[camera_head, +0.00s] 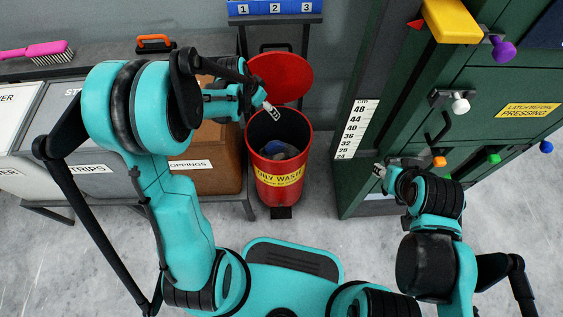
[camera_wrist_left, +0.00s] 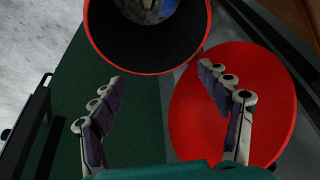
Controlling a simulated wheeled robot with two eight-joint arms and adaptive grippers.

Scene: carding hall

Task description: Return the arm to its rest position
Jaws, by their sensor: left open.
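My left gripper (camera_head: 270,109) is over the red oily-waste bin (camera_head: 280,183), near its back rim, below the raised red lid (camera_head: 280,78). In the left wrist view the left gripper (camera_wrist_left: 160,73) has its two fingers spread with nothing between them. The bin's round red rim (camera_wrist_left: 147,74) shows at the top of that view and the lid (camera_wrist_left: 265,125) at the right. Greyish and bluish contents (camera_head: 282,151) lie inside the bin. My right gripper (camera_head: 379,171) is at the lower edge of the green machine; its fingers are too small to judge.
A table with labelled bins, including a brown one (camera_head: 218,178), stands left of the red bin. A pink brush (camera_head: 37,51) and an orange-handled item (camera_head: 156,43) lie behind them. The green machine (camera_head: 476,113) with coloured knobs fills the right. Grey floor lies between.

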